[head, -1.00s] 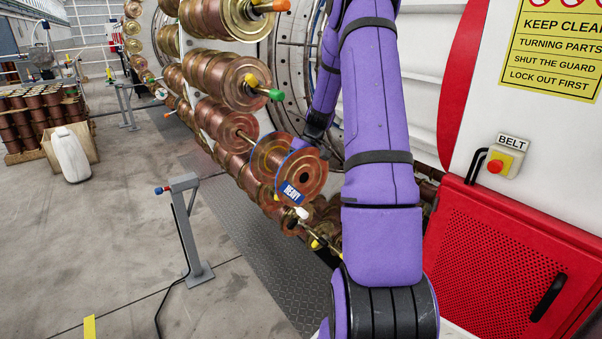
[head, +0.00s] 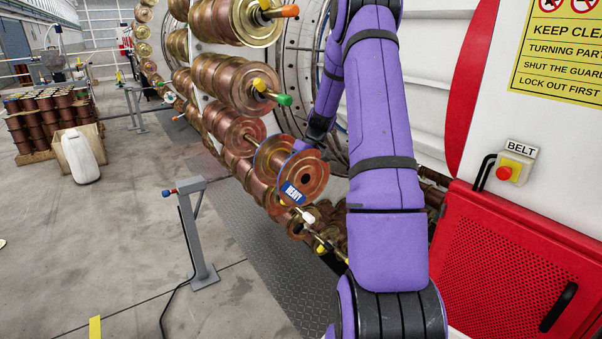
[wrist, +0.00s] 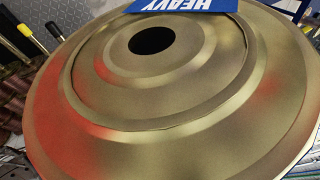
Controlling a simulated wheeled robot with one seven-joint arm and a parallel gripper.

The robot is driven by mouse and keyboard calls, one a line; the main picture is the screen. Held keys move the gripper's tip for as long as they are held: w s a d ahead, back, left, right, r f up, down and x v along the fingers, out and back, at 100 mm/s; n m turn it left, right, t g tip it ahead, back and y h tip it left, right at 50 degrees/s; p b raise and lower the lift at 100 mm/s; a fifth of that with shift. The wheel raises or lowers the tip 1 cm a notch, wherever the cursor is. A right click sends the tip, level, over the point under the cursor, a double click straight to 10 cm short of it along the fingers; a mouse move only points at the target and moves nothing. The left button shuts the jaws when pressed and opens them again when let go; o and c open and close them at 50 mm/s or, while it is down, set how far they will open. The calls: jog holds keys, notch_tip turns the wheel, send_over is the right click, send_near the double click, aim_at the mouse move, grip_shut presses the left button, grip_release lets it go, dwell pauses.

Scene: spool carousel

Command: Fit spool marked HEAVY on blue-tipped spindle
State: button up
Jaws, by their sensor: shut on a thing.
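The HEAVY spool (head: 311,172) is copper-coloured with a blue label on its near flange. It hangs in front of the spindle rows in the head view, and its brass-toned flange with a dark centre hole fills the wrist view (wrist: 150,100). My gripper (head: 301,146) is shut on the spool at its upper edge; the fingers are mostly hidden. A bare shaft (head: 247,137) shows between a loaded spool and the far side of the HEAVY spool. The blue-tipped spindle's tip is not clearly seen, so I cannot tell whether the spool is around it.
Orange (head: 289,11), green (head: 284,99) and white (head: 308,217) spindle tips stick out nearby, with loaded spools behind them. A grey post (head: 197,230) stands to the left. A red guard (head: 510,250) is at the right.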

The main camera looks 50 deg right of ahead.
jog(key=shift+w+r, duration=0.1)
jog(key=shift+w, duration=0.05)
jog(key=shift+w+d+r, duration=0.1)
jog(key=shift+w+d, duration=0.25)
jog(key=shift+w, duration=1.1)
jog(key=shift+w+d+f, duration=0.1)
jog(key=shift+w+d, duration=0.25)
jog(key=shift+w, duration=1.05)
jog(key=shift+w+d+r, duration=0.1)
jog(key=shift+w+d, duration=0.25)
jog(key=shift+w, duration=1.25)
jog(key=shift+w+d, duration=0.35)
jog(key=shift+w, duration=1.05)
jog(key=shift+w+d, duration=0.35)
jog(key=shift+w, duration=1.1)
jog(key=shift+w+d, duration=0.35)
jog(key=shift+w, duration=1.2)
